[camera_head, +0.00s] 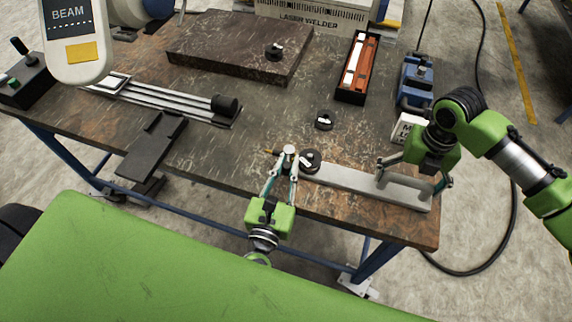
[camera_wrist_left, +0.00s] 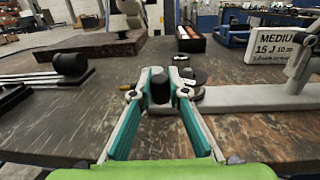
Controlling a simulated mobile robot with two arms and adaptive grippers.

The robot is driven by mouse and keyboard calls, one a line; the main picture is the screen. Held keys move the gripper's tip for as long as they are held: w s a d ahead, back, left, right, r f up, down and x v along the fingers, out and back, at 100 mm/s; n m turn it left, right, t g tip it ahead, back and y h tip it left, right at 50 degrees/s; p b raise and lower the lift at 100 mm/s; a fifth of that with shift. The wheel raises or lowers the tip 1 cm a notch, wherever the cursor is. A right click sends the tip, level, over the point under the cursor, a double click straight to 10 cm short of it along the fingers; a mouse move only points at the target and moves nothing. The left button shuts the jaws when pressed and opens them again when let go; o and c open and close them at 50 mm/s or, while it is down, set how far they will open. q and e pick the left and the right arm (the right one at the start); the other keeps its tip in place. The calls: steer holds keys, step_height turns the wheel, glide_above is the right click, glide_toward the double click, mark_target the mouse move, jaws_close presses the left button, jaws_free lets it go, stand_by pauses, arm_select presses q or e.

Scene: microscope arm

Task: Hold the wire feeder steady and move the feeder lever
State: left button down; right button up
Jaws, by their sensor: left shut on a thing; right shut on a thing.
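The wire feeder (camera_head: 345,181) is a long pale grey bar near the table's front edge, with a dark round disc (camera_head: 310,161) toward its left end. My left gripper (camera_head: 286,168) is shut on a small upright part at the feeder's left end, seemingly the feeder lever. In the left wrist view, a dark knob (camera_wrist_left: 185,90) shows between the fingertips, which hide part of it. The feeder bar also shows in the left wrist view (camera_wrist_left: 240,96).
A dark metal slab (camera_head: 235,45) lies at the back. A black tray (camera_head: 358,68), a blue vise-like device (camera_head: 415,82) and a small white box (camera_head: 407,128) stand to the right. A railed fixture (camera_head: 160,97) lies left.

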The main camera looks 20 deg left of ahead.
arm_select(q)
steer(key=shift+w+d+n+g+y, duration=0.15)
steer(key=shift+d+n+y, duration=0.35)
steer(key=shift+y, duration=0.35)
steer(key=shift+w+d+n+g+y, duration=0.15)
steer(key=shift+d+n+y, duration=0.1)
steer(key=shift+n+y, duration=0.5)
arm_select(e)
steer(key=shift+a, duration=0.1)
arm_select(q)
steer(key=shift+s, duration=0.1)
steer(key=c, duration=1.9)
jaws_free()
steer(key=shift+a, duration=0.1)
steer(key=shift+s, duration=0.1)
steer(key=v, duration=1.1)
steer(key=shift+s+d, duration=0.25)
steer(key=shift+s, duration=0.1)
arm_select(e)
steer(key=o, duration=1.6)
steer(key=shift+o, duration=0.2)
